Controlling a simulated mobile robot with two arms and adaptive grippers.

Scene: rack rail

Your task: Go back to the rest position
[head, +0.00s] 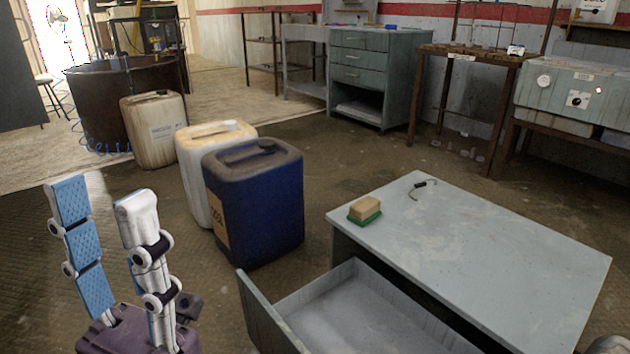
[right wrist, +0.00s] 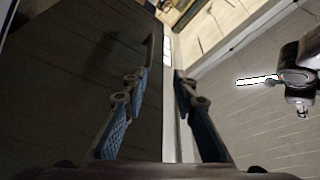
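My left gripper (head: 100,198) is at the lower left of the head view. Its two fingers, with blue ribbed pads, point up and stand well apart with nothing between them. It is in front of the blue canister and left of the open drawer, touching neither. My right gripper (right wrist: 161,78) shows in the right wrist view. Its two fingers are apart, with a gap between the tips. A pale strip shows between them, and I see no object clearly held. The right gripper's fingers do not show in the head view.
A grey cabinet (head: 480,250) with an open drawer (head: 350,315) stands front right. A sponge (head: 364,208) and a small black item (head: 425,184) lie on it. A blue canister (head: 255,200), a white canister (head: 205,180) and a beige one (head: 155,130) stand on the floor. Workbenches line the back.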

